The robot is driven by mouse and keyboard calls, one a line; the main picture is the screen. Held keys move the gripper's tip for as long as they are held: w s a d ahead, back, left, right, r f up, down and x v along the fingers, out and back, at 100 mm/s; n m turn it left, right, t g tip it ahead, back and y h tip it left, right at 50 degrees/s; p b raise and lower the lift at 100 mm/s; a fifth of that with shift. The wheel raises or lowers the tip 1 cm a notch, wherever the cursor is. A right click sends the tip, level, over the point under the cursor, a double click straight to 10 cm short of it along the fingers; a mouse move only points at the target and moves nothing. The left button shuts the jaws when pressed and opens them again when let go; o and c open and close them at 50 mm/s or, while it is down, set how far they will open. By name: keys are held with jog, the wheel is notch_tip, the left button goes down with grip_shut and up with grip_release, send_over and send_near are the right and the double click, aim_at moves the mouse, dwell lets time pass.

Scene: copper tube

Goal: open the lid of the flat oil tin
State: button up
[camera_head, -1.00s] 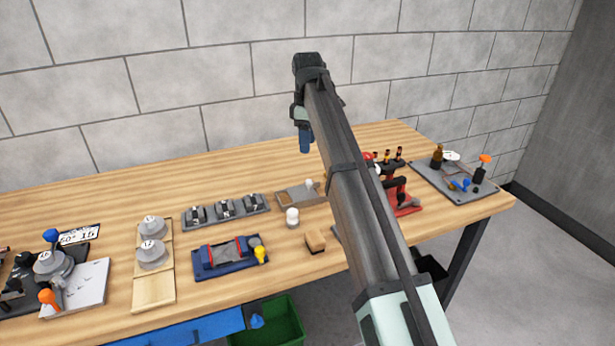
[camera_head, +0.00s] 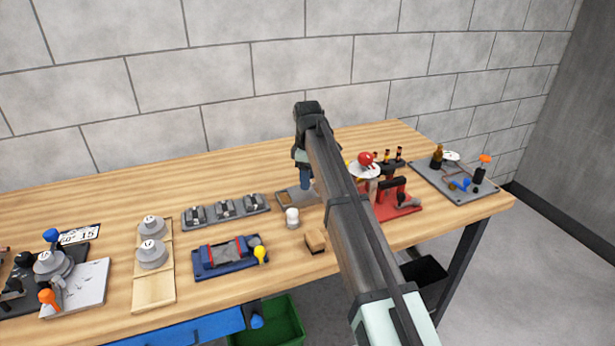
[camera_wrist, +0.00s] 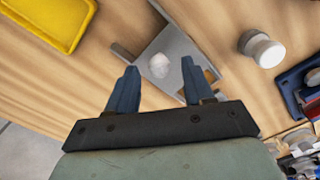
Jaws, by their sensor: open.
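A flat grey piece with a pale rounded knob (camera_wrist: 158,66) on it, apparently the flat oil tin (camera_wrist: 178,45), lies on the bench below my gripper in the wrist view. In the head view the grey piece (camera_head: 297,203) is partly hidden by my gripper and arm. My gripper (camera_wrist: 159,68) is open and empty, with its two blue fingers on either side of the knob in the picture. In the head view one blue finger (camera_head: 306,180) shows low over the grey piece. I cannot tell whether it touches.
A white-capped jar (camera_head: 292,217) stands just beside the grey piece, with a wooden block (camera_head: 315,240) nearer the front. A red device (camera_head: 395,200) stands to the right. A blue tray (camera_head: 230,257) and a grey switch rack (camera_head: 226,210) are to the left.

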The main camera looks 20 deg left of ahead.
jog(key=shift+c, duration=0.2)
grip_shut()
dwell(0.3)
